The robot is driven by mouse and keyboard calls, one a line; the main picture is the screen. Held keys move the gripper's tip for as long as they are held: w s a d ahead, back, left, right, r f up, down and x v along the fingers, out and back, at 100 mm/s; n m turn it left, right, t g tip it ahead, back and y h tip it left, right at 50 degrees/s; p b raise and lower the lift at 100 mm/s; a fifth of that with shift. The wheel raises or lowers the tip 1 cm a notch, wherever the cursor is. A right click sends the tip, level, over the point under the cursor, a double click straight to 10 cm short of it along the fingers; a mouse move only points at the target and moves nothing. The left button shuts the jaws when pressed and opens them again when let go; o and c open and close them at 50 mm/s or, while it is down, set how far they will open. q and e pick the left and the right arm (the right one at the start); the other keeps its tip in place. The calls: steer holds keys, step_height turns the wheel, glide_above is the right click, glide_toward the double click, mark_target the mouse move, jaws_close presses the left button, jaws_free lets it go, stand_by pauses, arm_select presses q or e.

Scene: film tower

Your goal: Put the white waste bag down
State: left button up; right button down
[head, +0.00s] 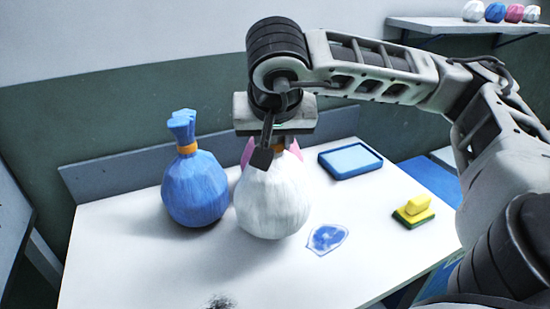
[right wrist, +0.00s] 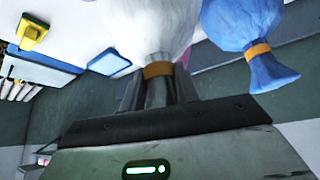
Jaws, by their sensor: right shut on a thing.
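The white waste bag (head: 272,203) is round with a gathered neck and hangs or stands upright over the white table (head: 140,265). My right gripper (head: 276,150) is above it, pointing down, shut on its neck. In the right wrist view the fingers (right wrist: 160,93) close on the neck just beyond the orange band (right wrist: 158,70), with the white body (right wrist: 150,25) beyond. I cannot tell whether the bag's bottom touches the table. My left gripper is not in view.
A blue bag (head: 195,192) stands close at left. Pink parts (head: 247,152) show behind the white bag, mostly hidden. A blue tray (head: 350,161), yellow-green sponge (head: 413,211) and blue patch (head: 327,238) are at right. A dark smudge (head: 220,302) marks the front. The table's front middle is otherwise clear.

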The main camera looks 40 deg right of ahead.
mark_target(275, 159)
steer(key=shift+w+d+f, duration=0.25)
steer(key=shift+d+f, duration=0.1)
steer(key=shift+f, duration=0.05)
steer(key=f, duration=0.2)
steer(key=shift+w+d+f+p, duration=0.2)
steer(key=shift+f+p, duration=0.1)
steer(key=shift+f, duration=0.65)
steer(key=shift+f+b, duration=0.15)
steer(key=shift+b, duration=0.15)
steer(key=c, duration=1)
jaws_free()
steer(key=shift+s, duration=0.1)
steer(key=shift+c, duration=0.2)
